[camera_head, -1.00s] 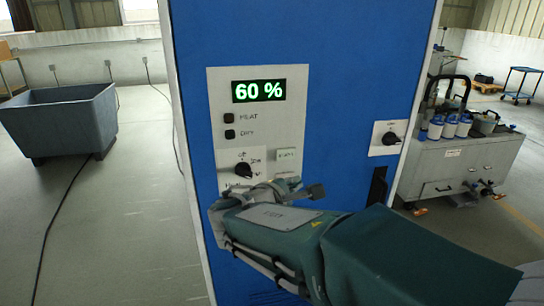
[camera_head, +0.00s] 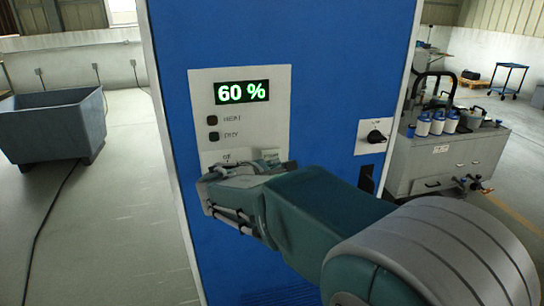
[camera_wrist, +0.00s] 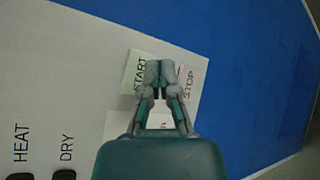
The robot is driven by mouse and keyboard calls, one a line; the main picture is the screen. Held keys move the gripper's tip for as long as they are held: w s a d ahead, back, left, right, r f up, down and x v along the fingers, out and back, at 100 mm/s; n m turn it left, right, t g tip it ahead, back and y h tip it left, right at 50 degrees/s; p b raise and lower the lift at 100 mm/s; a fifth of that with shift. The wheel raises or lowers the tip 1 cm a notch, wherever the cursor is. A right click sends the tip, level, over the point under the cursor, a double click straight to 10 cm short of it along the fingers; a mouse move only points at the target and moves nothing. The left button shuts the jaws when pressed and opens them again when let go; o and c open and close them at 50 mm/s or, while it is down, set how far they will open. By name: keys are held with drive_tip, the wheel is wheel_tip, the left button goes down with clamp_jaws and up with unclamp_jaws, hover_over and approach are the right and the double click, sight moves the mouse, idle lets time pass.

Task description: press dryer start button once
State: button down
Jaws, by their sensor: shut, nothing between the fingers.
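The blue dryer cabinet (camera_head: 300,50) fills the middle of the head view, with a pale control panel (camera_head: 198,105) on its front. In the wrist view, my gripper (camera_wrist: 158,72) is shut and empty in front of the panel, with its tips between the START label (camera_wrist: 139,73) and the STOP label (camera_wrist: 187,83). The start button itself is hidden behind the fingers. I cannot tell whether the tips touch it. In the head view, my arm covers the panel's lower part, and only the top of the green START label (camera_head: 270,155) shows.
The panel display (camera_head: 242,92) reads 60 %, above the HEAT lamp (camera_head: 212,120) and the DRY lamp (camera_head: 213,136), both dark. A rotary switch (camera_head: 375,137) sits at the cabinet's right. A grey tub (camera_head: 55,125) and a grey bench (camera_head: 445,160) stand to either side.

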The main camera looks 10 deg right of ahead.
drive_tip(key=shift+w+a, duration=0.25)
drive_tip(key=shift+w, duration=0.35)
drive_tip(key=shift+d, duration=0.1)
drive_tip(key=shift+w, duration=0.15)
idle(0.8)
drive_tip(key=shift+w+r, duration=0.1)
drive_tip(key=shift+w, duration=0.1)
drive_tip(key=shift+w, duration=0.4)
idle(0.7)
drive_tip(key=shift+s, duration=0.85)
